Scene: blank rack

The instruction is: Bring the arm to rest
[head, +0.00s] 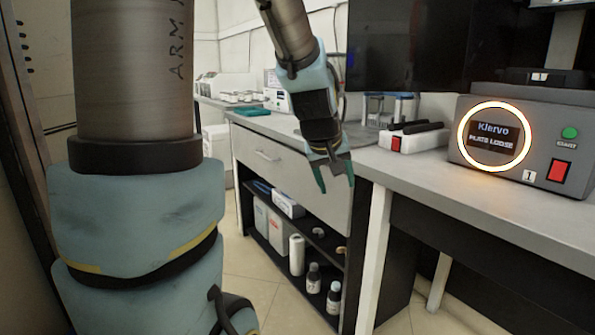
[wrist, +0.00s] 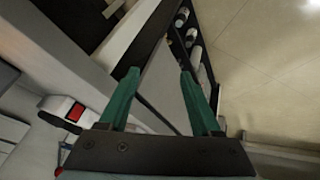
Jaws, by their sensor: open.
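My gripper (head: 335,182) hangs at the end of my arm in the middle of the head view, pointing down in front of the bench's drawer unit. Its two green fingers are spread apart with nothing between them. In the wrist view my gripper (wrist: 157,82) also shows open and empty, with the bench edge and open shelves beyond the fingers. Large blue and grey links of my arm fill the left of the head view.
A grey bench (head: 500,191) runs along the right. On it stand a grey device (head: 530,150) with a glowing orange ring, reading "Klervo", and a white box with a red switch (head: 418,138). Bottles and boxes fill the shelf (head: 322,240) below. Tiled floor (head: 255,292) shows between.

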